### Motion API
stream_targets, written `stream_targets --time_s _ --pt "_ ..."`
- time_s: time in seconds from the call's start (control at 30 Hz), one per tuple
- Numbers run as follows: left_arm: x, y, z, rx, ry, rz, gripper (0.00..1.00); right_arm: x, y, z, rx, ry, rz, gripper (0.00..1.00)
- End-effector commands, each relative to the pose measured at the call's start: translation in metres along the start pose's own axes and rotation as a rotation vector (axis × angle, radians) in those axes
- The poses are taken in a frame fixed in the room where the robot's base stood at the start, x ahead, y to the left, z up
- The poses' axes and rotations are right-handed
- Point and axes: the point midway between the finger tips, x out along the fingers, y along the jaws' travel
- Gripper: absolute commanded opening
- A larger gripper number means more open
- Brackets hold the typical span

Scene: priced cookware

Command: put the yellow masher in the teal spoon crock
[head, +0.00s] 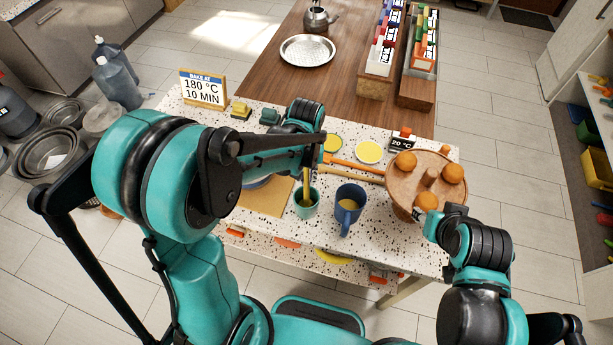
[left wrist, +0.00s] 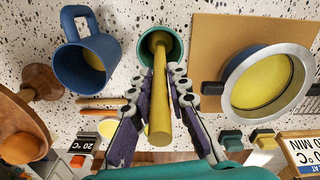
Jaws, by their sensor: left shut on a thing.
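The yellow masher (left wrist: 158,105) is between the fingers of my left gripper (left wrist: 160,80), which is shut on it. In the head view the masher (head: 306,178) stands nearly upright, its lower end inside the mouth of the teal spoon crock (head: 307,210). In the left wrist view the crock (left wrist: 175,42) is just beyond the fingertips. Whether the masher touches the crock's bottom is hidden. My left gripper (head: 309,160) is partly hidden by its own arm in the head view. My right gripper (head: 436,214) is beside the round wooden stand; its fingers are unclear.
A blue mug (head: 348,215) stands just right of the crock. The round wooden stand (head: 408,183) bears several orange-brown pieces. A blue pan (left wrist: 235,72) with yellow contents is on a tan board (left wrist: 215,33). Wooden-handled utensils (head: 355,175) lie behind the mug.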

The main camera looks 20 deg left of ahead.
Motion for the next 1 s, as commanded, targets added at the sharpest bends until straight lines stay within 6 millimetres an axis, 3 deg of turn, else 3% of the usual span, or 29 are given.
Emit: stream_targets --time_s 0.2,0.23,0.3,0.7,0.83,1.0 --pt "0.004 0.0 0.0 0.0 0.0 0.0 0.0 0.003 0.0 0.002 0.0 0.0 0.0 0.4" --pt "0.004 0.0 0.0 0.0 0.0 0.0 0.19 0.003 0.0 0.002 0.0 0.0 0.0 0.4" --pt "0.003 0.0 0.0 0.0 0.0 0.0 0.37 0.003 0.0 0.002 0.0 0.0 0.0 0.4" --pt "-0.003 0.0 0.0 0.0 0.0 0.0 0.37 -0.002 0.0 -0.002 0.0 0.0 0.0 0.4" --pt "-0.024 0.0 0.0 0.0 0.0 0.0 0.37 -0.004 0.0 -0.003 0.0 0.0 0.0 0.4" --pt "-0.063 0.0 0.001 0.0 0.0 0.0 0.37 -0.01 0.0 -0.007 0.0 0.0 0.0 0.4"
